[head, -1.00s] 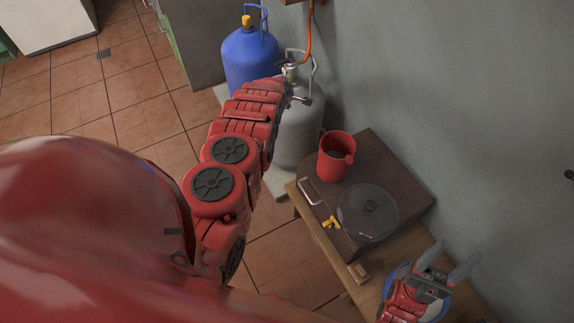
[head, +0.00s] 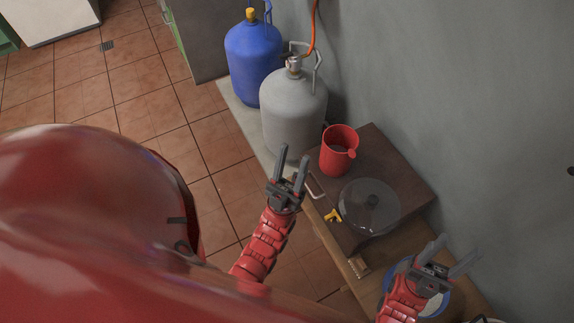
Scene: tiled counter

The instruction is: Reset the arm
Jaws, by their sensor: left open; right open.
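My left gripper (head: 290,167) is in the head view near the middle, to the left of the brown box's handle. Its two dark fingers are apart and point up the picture, with nothing between them. My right gripper (head: 454,256) is at the lower right, over a blue-rimmed bowl (head: 441,302). Its fingers are apart and I see nothing held in them. The grey gas cylinder (head: 294,108) stands upright beyond my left gripper, with its valve and orange hose in view.
A blue cylinder (head: 254,62) stands behind the grey one. A brown box (head: 392,160) on the wooden table (head: 398,246) carries a red mug (head: 337,151) and a clear lid (head: 369,206). A yellow tap (head: 333,215) is at the box's front. The grey wall closes off the right.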

